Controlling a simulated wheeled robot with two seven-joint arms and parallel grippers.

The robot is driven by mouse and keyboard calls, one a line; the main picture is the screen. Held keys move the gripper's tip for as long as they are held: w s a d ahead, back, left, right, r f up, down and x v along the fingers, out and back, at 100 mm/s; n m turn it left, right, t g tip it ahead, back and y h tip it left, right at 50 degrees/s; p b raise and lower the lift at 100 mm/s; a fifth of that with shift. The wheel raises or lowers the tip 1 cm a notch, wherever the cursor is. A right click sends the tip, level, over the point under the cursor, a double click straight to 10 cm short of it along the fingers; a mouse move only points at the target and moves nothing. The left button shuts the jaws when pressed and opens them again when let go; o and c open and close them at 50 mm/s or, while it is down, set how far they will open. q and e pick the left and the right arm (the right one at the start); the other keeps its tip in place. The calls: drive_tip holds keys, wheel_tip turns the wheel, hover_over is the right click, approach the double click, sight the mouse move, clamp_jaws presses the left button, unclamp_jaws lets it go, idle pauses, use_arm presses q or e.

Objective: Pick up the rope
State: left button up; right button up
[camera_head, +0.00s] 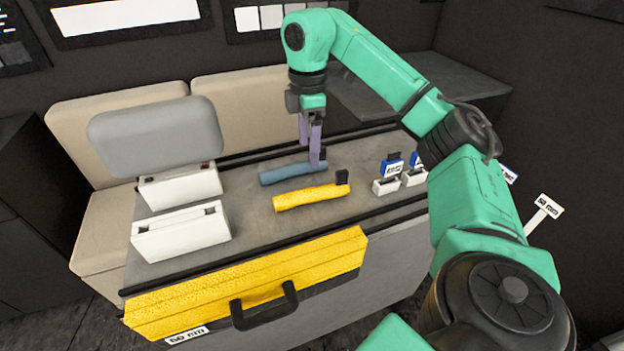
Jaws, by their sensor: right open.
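No coiled rope is plain to see. The long thin things on the grey table (245,228) are a blue-grey roll (287,174) and, nearer to me, a yellow roll (305,197) with a small black block (342,177) at its right end. My right gripper (310,152) points down with its purple fingers apart, at the right end of the blue-grey roll. I cannot tell whether the fingers touch it. Nothing shows held between them. My left gripper is out of view.
Two white boxes (181,236) stand on the table's left. Small white holders with blue-labelled pieces (391,166) stand on the right, close to my right forearm. A yellow case (250,281) with a black handle (264,306) is at the front. A beige seat (117,101) is behind.

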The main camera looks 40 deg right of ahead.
drive_tip(key=b, duration=0.5)
hover_over(311, 190)
wheel_tip(311, 190, down, 8)
drive_tip(key=shift+w+a+f, duration=0.15)
drive_tip(key=shift+f, duration=0.45)
drive_tip(key=f, duration=0.5)
drive_tip(key=shift+s+d+p, duration=0.2)
drive_tip(key=shift+p, duration=0.15)
clamp_jaws()
drive_tip(key=shift+w+r, duration=0.1)
drive_tip(key=shift+r, duration=0.45)
wheel_tip(311, 190, up, 7)
drive_tip(key=shift+r+p, duration=0.1)
drive_tip(key=shift+p, duration=0.7)
wheel_tip(311, 190, up, 12)
drive_tip(key=p, duration=0.7)
drive_tip(key=shift+p, duration=0.35)
